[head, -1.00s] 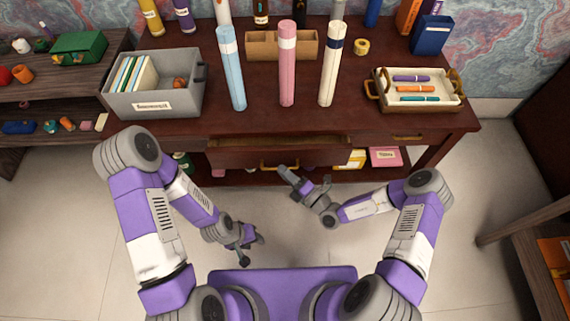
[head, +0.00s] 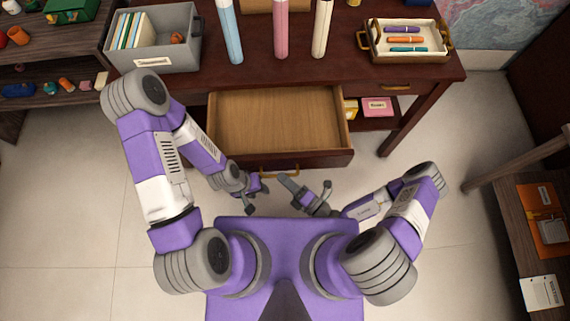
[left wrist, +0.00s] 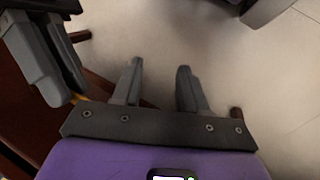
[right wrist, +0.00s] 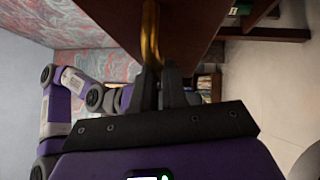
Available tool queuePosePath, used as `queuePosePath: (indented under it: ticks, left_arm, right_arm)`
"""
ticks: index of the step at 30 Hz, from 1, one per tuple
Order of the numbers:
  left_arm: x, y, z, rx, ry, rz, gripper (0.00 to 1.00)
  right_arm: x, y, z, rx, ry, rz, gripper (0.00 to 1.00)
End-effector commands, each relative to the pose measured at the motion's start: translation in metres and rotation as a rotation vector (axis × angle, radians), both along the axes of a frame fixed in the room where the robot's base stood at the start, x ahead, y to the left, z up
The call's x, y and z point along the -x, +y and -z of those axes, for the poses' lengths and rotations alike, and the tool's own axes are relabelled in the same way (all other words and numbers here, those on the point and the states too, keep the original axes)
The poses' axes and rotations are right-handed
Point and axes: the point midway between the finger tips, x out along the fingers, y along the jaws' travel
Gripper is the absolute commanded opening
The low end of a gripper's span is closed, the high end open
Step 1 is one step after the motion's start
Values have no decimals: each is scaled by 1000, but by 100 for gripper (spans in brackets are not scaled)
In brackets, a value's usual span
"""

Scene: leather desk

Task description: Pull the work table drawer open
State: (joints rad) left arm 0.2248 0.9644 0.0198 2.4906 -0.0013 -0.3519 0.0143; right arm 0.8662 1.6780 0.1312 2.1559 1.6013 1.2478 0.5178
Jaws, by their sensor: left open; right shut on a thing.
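The work table drawer (head: 275,115) is pulled well out in the head view, and its bare wooden inside is empty. Its front bears a gold handle (head: 282,172), which also shows as a gold bar in the right wrist view (right wrist: 150,35). My right gripper (head: 286,179) is shut on this handle, with the bar running down between its fingers in the right wrist view (right wrist: 161,82). My left gripper (head: 260,195) is open and empty, left of and slightly below the handle, apart from the drawer. Its spread fingers show floor between them in the left wrist view (left wrist: 160,85).
The dark table top (head: 340,75) holds a grey bin (head: 180,55), upright tubes and a tray (head: 376,48) of markers. A pink box (head: 377,107) sits on the shelf below. My base is close to the drawer front. Floor is clear at both sides.

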Motion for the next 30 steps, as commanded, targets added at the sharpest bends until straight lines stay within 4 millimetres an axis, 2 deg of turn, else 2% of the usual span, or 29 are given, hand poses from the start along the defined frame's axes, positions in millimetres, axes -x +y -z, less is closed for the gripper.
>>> queuePosePath:
  ticks: [9,10,14,23,30]
  left_arm:
    - [0,0,0,0,0,0,43]
    - [0,0,0,0,0,0,43]
    - [0,0,0,0,0,0,43]
    - [0,0,0,0,0,0,43]
    - [0,0,-2,0,0,0,43]
  right_arm:
    - [0,0,0,0,-1,0,0]
    - [0,0,0,0,-1,0,17]
    - [0,0,0,0,-1,0,37]
    - [1,-1,0,1,-1,0,38]
    - [20,-26,5,2,3,3,38]
